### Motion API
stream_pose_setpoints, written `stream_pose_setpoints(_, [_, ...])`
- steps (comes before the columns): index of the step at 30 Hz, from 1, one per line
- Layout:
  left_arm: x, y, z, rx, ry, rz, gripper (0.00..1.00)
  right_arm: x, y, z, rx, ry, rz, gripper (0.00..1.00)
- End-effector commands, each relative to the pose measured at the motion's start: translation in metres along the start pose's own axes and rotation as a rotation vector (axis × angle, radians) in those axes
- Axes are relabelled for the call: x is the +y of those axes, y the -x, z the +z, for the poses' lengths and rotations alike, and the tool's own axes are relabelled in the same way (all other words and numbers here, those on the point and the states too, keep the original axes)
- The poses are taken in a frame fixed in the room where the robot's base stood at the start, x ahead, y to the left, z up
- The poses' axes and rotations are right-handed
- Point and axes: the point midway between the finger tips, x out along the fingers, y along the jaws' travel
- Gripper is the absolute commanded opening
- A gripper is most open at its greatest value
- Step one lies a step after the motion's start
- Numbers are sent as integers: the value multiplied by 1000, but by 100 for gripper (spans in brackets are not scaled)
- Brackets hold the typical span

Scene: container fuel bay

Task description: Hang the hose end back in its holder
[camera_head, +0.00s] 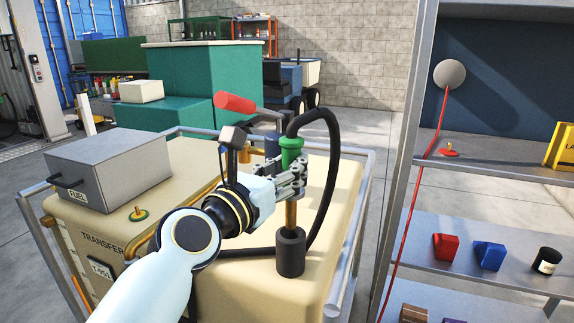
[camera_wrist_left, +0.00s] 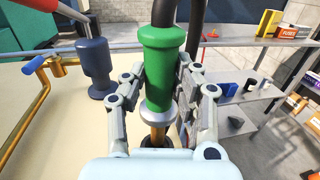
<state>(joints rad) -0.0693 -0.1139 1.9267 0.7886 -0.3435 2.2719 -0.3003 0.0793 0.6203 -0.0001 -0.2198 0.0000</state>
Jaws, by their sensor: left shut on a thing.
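The hose end has a green grip (camera_head: 291,149), a grey collar and a brass spout (camera_head: 291,213), and a black hose (camera_head: 333,150) loops from its top. My left gripper (camera_head: 292,180) is shut on the hose end and holds it upright. In the left wrist view, my left gripper's fingers (camera_wrist_left: 158,92) stand on both sides of the green grip (camera_wrist_left: 160,70). The black cup-shaped holder (camera_head: 291,254) stands on the cream tank top, directly under the spout. The spout's lower end meets the holder's mouth; I cannot tell how deep it sits. My right gripper is not in view.
A grey FUEL box (camera_head: 113,165) sits on the cream transfer tank (camera_head: 180,170) at left. A pump with a red handle (camera_head: 235,104) stands behind my gripper. Grey rails edge the tank. A shelf rack (camera_head: 490,235) with coloured items stands at right.

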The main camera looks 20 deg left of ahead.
Motion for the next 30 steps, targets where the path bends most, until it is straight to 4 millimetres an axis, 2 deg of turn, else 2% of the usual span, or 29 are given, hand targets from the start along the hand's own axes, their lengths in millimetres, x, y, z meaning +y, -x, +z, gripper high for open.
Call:
stream_pose_setpoints(11, [0,0,0,-2,0,1,0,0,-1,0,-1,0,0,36])
stream_pose_setpoints(30, [0,1,-15,-2,0,1,0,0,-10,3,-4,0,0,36])
